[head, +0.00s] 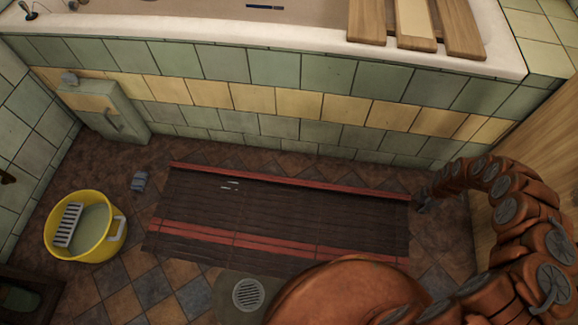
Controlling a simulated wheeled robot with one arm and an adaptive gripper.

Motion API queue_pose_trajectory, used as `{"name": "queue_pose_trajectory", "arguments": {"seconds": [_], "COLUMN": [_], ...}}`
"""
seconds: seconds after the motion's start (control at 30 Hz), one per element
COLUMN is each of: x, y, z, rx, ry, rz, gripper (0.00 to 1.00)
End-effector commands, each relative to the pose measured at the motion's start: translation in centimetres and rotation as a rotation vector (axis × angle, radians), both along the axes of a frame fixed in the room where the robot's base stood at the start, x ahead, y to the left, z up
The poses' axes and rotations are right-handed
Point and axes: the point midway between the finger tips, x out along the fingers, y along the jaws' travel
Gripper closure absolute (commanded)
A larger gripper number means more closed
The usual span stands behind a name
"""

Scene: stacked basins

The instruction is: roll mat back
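A dark brown slatted mat (285,212) with red bands lies spread out on the tiled floor in front of the bath. One red band runs along its far edge and another crosses nearer its front. My orange body covers part of its near right side. My gripper (421,200) is low at the mat's right end, close to the far right corner. It is small and dark in this view. I cannot tell whether its fingers are open or shut, or whether they touch the mat.
A yellow basin (82,253) with a grey grated piece stands at the left. The tiled bath (270,98) closes the back, and a wooden panel (540,120) the right.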

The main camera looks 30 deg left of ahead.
Motion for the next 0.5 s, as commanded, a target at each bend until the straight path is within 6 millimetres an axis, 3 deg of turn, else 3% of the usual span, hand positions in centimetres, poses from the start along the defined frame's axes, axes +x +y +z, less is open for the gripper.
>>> {"name": "queue_pose_trajectory", "arguments": {"seconds": [0.5], "x": [0.0], "y": [0.0], "z": [1.9], "rx": [-0.002], "ry": [-0.002], "rz": [0.000], "gripper": [0.60]}}
